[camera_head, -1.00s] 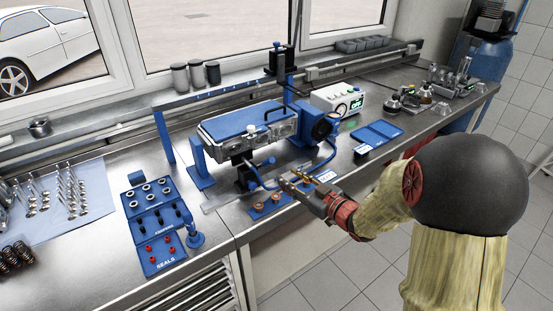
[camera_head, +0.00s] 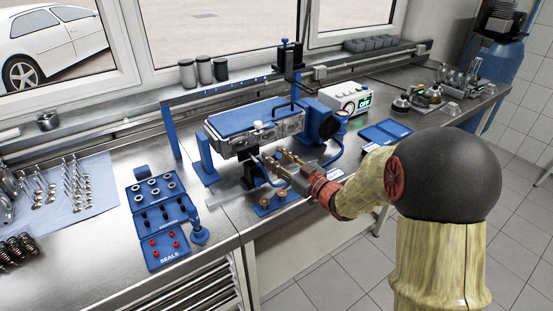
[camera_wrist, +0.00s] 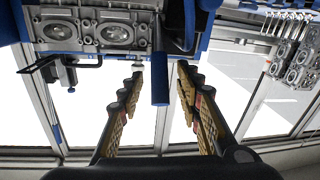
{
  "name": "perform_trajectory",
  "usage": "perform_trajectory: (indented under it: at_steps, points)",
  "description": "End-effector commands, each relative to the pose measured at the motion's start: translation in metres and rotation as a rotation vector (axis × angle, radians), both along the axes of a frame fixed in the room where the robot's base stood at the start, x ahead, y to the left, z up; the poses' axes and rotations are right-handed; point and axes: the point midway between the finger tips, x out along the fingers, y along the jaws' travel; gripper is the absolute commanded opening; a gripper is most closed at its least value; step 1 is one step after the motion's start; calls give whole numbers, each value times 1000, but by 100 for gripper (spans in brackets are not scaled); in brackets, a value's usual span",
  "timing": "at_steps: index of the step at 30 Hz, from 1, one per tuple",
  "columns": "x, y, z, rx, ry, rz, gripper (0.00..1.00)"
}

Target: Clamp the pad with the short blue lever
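The cylinder head (camera_head: 262,128), grey with a blue top, sits in a blue fixture on the bench; the wrist view shows its round ports (camera_wrist: 116,32). A black block (camera_head: 249,175) stands under its front face; I cannot tell whether it is the pad. My gripper (camera_head: 272,156) is in front of the cylinder head. In the wrist view, its two yellow-padded fingers (camera_wrist: 160,72) are open. A short blue bar, apparently the lever (camera_wrist: 160,88), shows between them, with visible gaps on both sides. The pad's contact face is not clearly visible.
A blue flange and hose (camera_head: 322,124) are just right of the cylinder head. Copper-topped pieces (camera_head: 280,196) stand on a blue plate below my gripper. The blue seals tray (camera_head: 160,215) is at left; the front bench edge is close to my arm.

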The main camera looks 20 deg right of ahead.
Motion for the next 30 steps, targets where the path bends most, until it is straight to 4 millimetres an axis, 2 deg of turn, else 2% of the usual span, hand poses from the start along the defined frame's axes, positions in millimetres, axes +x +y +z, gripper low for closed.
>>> perform_trajectory:
  at_steps: [5, 22, 30]
  points:
    - [0, 0, 0, 0, 0, 0, 33]
    - [0, 0, 0, 0, 1, 0, 1]
    - [0, 0, 0, 0, 1, 0, 0]
